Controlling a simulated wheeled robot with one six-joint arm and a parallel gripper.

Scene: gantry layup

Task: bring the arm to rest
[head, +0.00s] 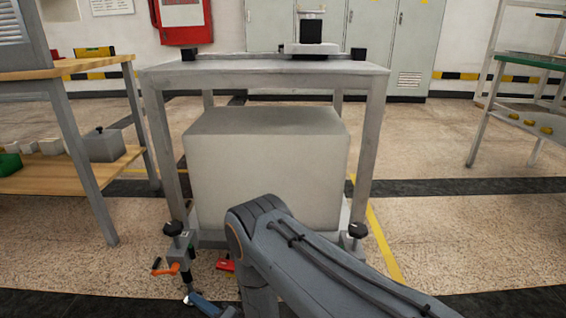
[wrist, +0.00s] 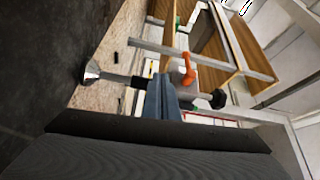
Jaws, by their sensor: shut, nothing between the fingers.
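My gripper (wrist: 163,84) shows in the wrist view as two blue-grey fingers side by side above a dark palm, shut and empty. In the head view a blue piece of my gripper (head: 204,304) shows at the bottom edge, low by the foot of the table's near left leg; the rest is cut off. My arm (head: 310,262) reaches from the bottom right to a bent joint in front of the pale block. An orange handle (head: 166,268) is beside that leg; in the wrist view the orange handle (wrist: 188,69) appears just beyond the fingertips. Contact cannot be told.
A grey metal table (head: 270,66) with a large pale block (head: 265,165) under it stands ahead. A black knob (head: 172,228) and a levelling foot (wrist: 91,70) are close to my gripper. A wooden bench (head: 65,70) is left, a shelf rack (head: 535,105) right.

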